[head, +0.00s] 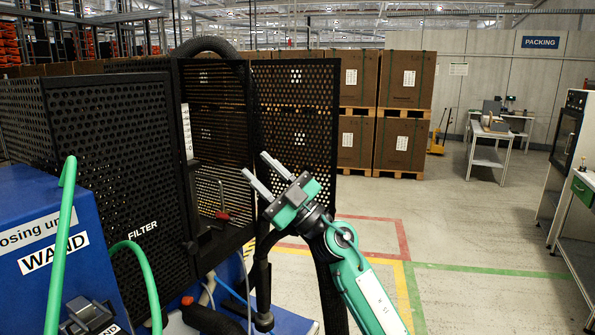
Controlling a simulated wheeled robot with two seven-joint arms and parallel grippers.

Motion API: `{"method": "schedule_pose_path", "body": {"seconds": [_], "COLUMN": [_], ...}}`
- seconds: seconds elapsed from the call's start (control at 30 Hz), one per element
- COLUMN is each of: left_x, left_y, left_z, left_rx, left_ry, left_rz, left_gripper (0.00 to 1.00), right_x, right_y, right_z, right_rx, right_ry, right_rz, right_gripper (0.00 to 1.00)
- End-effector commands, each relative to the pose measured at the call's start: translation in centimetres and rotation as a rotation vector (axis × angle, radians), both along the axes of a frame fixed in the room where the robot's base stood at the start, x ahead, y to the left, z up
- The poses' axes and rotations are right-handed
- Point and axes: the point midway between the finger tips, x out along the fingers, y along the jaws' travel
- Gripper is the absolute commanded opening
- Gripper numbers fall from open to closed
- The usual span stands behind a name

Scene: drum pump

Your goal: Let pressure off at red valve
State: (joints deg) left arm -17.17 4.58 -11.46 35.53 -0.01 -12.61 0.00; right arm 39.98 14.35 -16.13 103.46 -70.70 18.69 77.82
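A small red handle (223,216), which looks like the red valve, sits low inside the opening of the black perforated cage; its fitting is dark and hard to make out. My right gripper (256,167) is up and to the right of it in the picture, in front of the mesh. Its two grey fingers are apart with nothing between them, pointing up and left. It does not appear to touch the red handle. I cannot make out my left gripper in this view.
The black cage panel marked FILTER (125,190) stands left of the opening. A thick black hose (252,110) arches over and down beside my gripper. A blue cabinet (35,260) marked WAND and green tubing (62,240) fill the lower left.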

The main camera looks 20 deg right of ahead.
Motion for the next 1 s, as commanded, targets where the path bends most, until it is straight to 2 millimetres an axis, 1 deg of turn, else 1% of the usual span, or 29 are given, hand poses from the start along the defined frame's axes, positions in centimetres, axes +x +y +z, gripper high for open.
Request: {"method": "schedule_pose_path", "body": {"seconds": [0.13, 0.3, 0.5, 0.67, 0.93, 1.0], "left_x": [0.0, 0.0, 0.0, -0.1, -0.1, -0.1], "left_y": [0.0, 0.0, 0.0, 0.0, 0.0, 0.0], "left_z": [0.4, 0.7, 0.9, 0.9, 0.9, 0.9], "left_rx": [0.0, 0.0, 0.0, 0.0, 0.0, 0.0], "left_ry": [0.0, 0.0, 0.0, 0.0, 0.0, 0.0], "left_rz": [0.0, 0.0, 0.0, 0.0, 0.0, 0.0], "left_gripper": [0.36, 0.36, 0.36, 0.36, 0.36, 0.36], "right_x": [0.4, 1.2, 1.9, 2.2, 2.2, 2.2], "right_y": [-2.0, -4.2, -5.8, -6.3, -6.3, -6.4], "right_z": [0.4, -0.1, -1.0, -1.3, -1.4, -1.7], "right_rx": [0.135, 0.253, 0.326, 0.345, 0.345, 0.349], "right_ry": [0.01, 0.051, 0.099, 0.116, 0.118, 0.125], "right_rz": [-0.07, -0.158, -0.229, -0.25, -0.251, -0.256], "right_gripper": [0.35, 0.35, 0.35, 0.35, 0.35, 0.35]}}
